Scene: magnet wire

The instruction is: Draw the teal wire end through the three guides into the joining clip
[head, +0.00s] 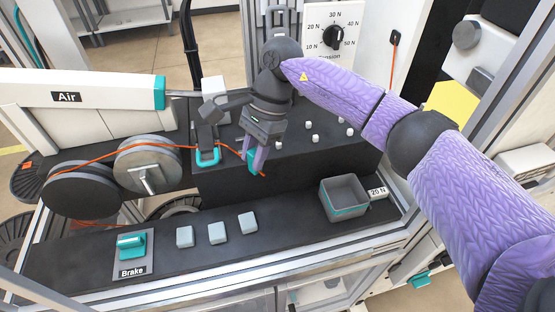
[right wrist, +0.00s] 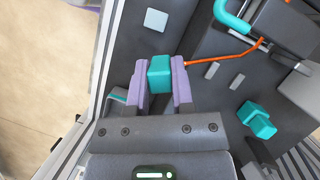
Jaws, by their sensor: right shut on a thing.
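The teal wire end (head: 252,161) is a small block on an orange wire (head: 176,144). My right gripper (head: 257,160) is shut on it, in front of the black raised block; in the right wrist view the teal wire end (right wrist: 159,72) sits between my two purple fingers. The wire runs left from it to a teal loop (head: 207,157) on a grey post, then to the spools. That loop also shows in the right wrist view (right wrist: 233,18); it looks like a guide. I cannot tell the other guides or the joining clip apart; my right arm may hide some. My left gripper is out of view.
Two grey spools (head: 148,164) stand at left. A brake lever (head: 132,242) and several pale square blocks (head: 217,233) are on the front ledge. A grey open tray (head: 344,198) stands at right by a "20 N" tag. Small white pegs dot the black block (head: 300,172).

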